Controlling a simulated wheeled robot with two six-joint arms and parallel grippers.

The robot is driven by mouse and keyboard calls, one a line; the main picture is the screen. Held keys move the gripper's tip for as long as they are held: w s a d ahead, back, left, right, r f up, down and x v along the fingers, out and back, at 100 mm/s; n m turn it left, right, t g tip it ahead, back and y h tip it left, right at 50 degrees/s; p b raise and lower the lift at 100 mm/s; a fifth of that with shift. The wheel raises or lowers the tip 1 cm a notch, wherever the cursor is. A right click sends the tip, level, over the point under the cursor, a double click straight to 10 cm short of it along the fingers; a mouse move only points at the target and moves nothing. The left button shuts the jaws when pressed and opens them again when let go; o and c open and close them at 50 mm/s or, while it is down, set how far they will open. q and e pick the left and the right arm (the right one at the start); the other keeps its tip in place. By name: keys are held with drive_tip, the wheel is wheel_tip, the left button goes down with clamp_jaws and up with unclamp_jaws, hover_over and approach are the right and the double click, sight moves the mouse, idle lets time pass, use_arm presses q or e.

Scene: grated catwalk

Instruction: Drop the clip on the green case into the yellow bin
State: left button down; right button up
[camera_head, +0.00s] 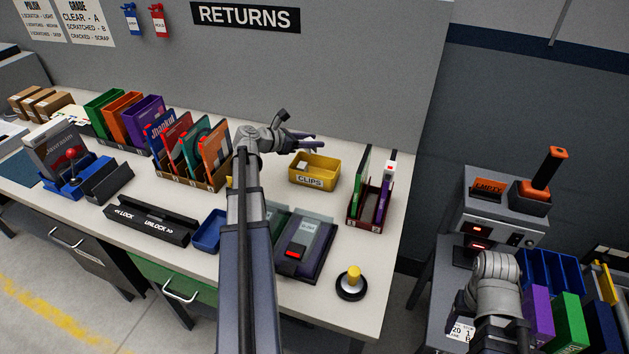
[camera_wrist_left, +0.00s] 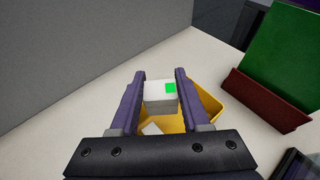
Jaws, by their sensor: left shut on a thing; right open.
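My left gripper (camera_head: 306,142) is over the yellow bin (camera_head: 314,168) labelled CLIPS. It is shut on a small white clip (camera_wrist_left: 160,96) with a green patch, seen between the fingers in the left wrist view. The yellow bin (camera_wrist_left: 207,108) is below the clip there, with a white piece (camera_wrist_left: 151,129) inside. The green case (camera_head: 362,166) stands upright in a dark red holder (camera_head: 364,221), right of the bin. No clip shows on its visible part. My right gripper (camera_head: 495,268) is at the lower right, its fingers hard to make out.
A purple case (camera_head: 384,196) with a white and red clip (camera_head: 389,168) shares the holder. A grey device (camera_head: 306,243) and a yellow-topped button (camera_head: 353,280) are at the table's front. Several coloured cases stand in a rack left of my left arm. A machine (camera_head: 500,215) is at the right.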

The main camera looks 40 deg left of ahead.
use_arm(q)
wheel_tip(320, 180, down, 6)
drive_tip(key=b, duration=0.6)
drive_tip(key=shift+c, duration=1.5)
unclamp_jaws()
drive_tip(key=shift+s+r, duration=0.1)
drive_tip(key=p+v, duration=0.3)
drive_tip(key=v, duration=0.4)
drive_tip(key=shift+s, duration=0.3)
drive_tip(key=shift+a+r, duration=0.15)
